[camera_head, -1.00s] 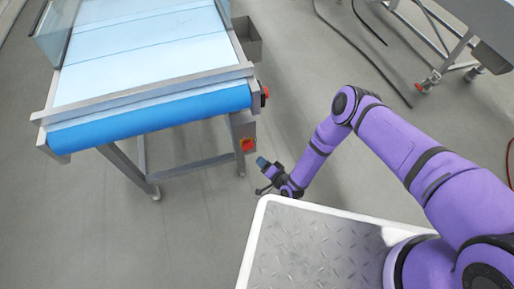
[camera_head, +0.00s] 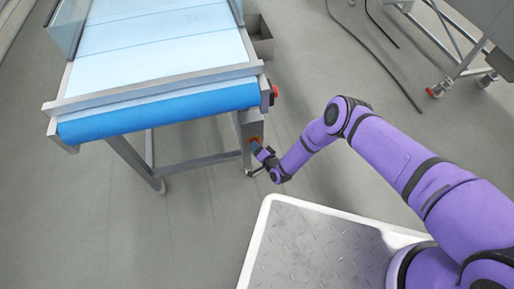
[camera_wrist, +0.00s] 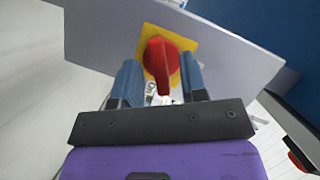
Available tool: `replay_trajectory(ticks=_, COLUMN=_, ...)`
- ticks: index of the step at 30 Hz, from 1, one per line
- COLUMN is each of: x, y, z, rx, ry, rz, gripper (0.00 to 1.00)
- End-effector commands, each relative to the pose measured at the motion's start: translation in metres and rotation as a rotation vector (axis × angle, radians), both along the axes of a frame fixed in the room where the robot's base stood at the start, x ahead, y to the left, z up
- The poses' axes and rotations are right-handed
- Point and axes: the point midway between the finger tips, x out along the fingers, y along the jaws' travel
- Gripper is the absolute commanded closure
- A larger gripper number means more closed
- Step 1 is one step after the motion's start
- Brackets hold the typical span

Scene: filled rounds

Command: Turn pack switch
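The pack switch (camera_wrist: 162,62) is a red rotary knob on a yellow plate (camera_wrist: 185,38), fixed to a grey panel, in the wrist view. The handle of the knob points down toward my gripper. My gripper (camera_wrist: 160,78) is open, with one blue-grey finger on each side of the knob and a gap showing on both sides.
The conveyor (camera_head: 160,112) with a blue roller stands at the left. A red button (camera_head: 274,92) sits on its side above the switch. A grey bin (camera_head: 261,42) is behind it. Cables (camera_head: 375,60) lie on the floor. A white-rimmed plate (camera_head: 268,240) is in front.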

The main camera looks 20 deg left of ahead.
Motion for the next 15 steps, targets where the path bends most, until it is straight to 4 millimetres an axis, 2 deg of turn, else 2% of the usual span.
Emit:
replay_trajectory(ticks=1, x=-0.0001, y=-0.0001, z=0.0000, rx=0.000, ry=0.000, rz=0.000, gripper=0.61)
replay_trajectory(ticks=2, x=-0.0001, y=-0.0001, z=0.0000, rx=0.000, ry=0.000, rz=0.000, gripper=0.65)
replay_trajectory(ticks=6, x=0.0000, y=-0.0002, z=0.0001, rx=0.000, ry=0.000, rz=0.000, gripper=0.97)
replay_trajectory(ticks=7, x=0.0000, y=-0.0002, z=0.0000, rx=0.000, ry=0.000, rz=0.000, gripper=1.00)
replay_trajectory(ticks=15, x=0.0000, y=-0.0002, z=0.0003, rx=-0.014, ry=-0.008, rz=0.000, gripper=1.00)
